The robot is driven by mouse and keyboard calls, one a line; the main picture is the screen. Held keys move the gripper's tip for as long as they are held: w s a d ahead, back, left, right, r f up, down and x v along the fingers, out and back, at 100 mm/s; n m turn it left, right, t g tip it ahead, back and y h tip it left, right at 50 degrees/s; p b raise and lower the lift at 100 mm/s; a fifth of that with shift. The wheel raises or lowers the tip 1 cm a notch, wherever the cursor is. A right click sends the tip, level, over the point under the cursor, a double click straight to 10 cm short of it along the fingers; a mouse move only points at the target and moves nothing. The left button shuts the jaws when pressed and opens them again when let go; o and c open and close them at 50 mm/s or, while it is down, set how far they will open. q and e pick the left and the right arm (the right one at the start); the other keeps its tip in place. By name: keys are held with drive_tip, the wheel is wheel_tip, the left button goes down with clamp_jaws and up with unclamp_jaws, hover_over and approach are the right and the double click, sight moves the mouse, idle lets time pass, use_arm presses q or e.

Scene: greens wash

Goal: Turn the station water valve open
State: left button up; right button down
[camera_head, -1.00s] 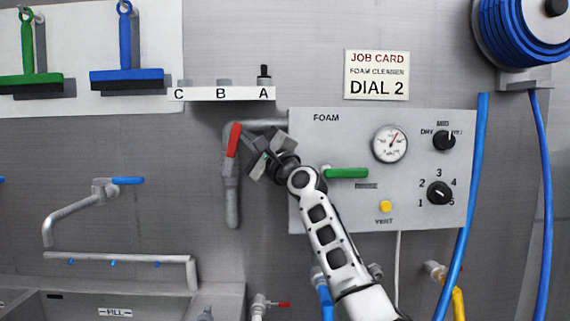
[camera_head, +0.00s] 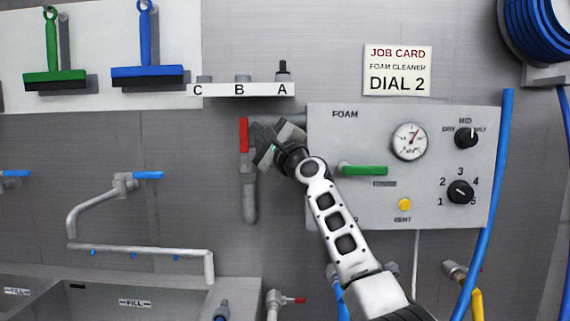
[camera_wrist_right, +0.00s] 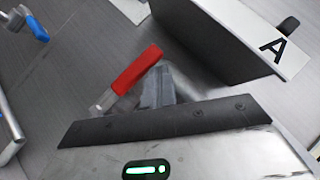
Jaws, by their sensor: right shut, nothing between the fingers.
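The station water valve has a red lever handle (camera_head: 243,135) on a grey pipe (camera_head: 250,200) left of the foam panel. The handle stands upright, in line with the pipe below it. My right gripper (camera_head: 262,140) is shut with nothing between its fingers, close to the right side of the handle. In the right wrist view the red handle (camera_wrist_right: 137,69) shows just beyond the dark finger edge. Whether a finger touches it, I cannot tell. My left gripper is not in view.
The foam panel (camera_head: 330,190) has a green lever (camera_head: 365,170), a gauge (camera_head: 410,141) and dials. A shelf marked C, B, A (camera_head: 240,90) sits just above the valve. A sink (camera_head: 60,285) and spout (camera_head: 100,205) are at lower left. A blue hose (camera_head: 490,200) hangs at right.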

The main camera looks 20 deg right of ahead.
drive_tip(key=s+d+b, duration=0.2)
drive_tip(key=s+d, duration=0.6)
drive_tip(key=s, duration=0.2)
drive_tip(key=s+a+f+n+g+h, duration=0.1)
drive_tip(key=s+f+n+g, duration=0.15)
drive_tip(key=f, duration=0.95)
drive_tip(key=s+a+f+n+g+h, duration=0.1)
drive_tip(key=s+a+f+n+h, duration=0.15)
drive_tip(key=f, duration=0.95)
drive_tip(key=s+f+n+g+h, duration=0.15)
drive_tip(key=f+n, duration=0.25)
drive_tip(key=f, duration=0.8)
drive_tip(key=s+a+f+n+g, duration=0.2)
drive_tip(key=s+f+n, duration=0.4)
drive_tip(key=s+f, duration=0.5)
drive_tip(key=s+a+f+n+g, duration=0.3)
drive_tip(key=s+f+n, duration=0.3)
drive_tip(key=s+f, duration=0.6)
drive_tip(key=s+a, duration=0.1)
drive_tip(key=s, duration=0.4)
drive_tip(key=shift+s+g, duration=0.25)
drive_tip(key=shift+g, duration=0.05)
drive_tip(key=shift+a, duration=0.1)
drive_tip(key=shift+r+p, duration=0.15)
drive_tip(key=shift+p, duration=0.15)
